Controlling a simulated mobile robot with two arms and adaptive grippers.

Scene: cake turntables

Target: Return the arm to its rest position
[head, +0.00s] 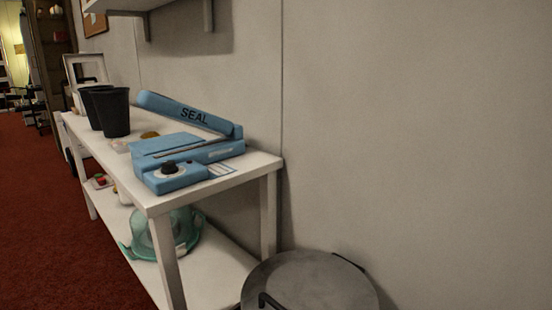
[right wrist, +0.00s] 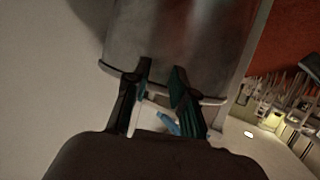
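My right gripper (right wrist: 161,68) shows in the right wrist view with its two dark, green-lined fingers apart. I see nothing held between them. A grey metal cylinder (right wrist: 180,35) with a dark rim lies just beyond the fingertips; I cannot tell whether they touch it. Neither gripper shows in the head view, and my left gripper is in no view.
A white table (head: 230,183) against the wall bears a blue sealer (head: 180,160) and black cups (head: 115,112). Its lower shelf holds a teal bowl (head: 185,232). A round grey metal top (head: 315,285) with dark handles stands at bottom right. Red floor (head: 45,220) is clear at left.

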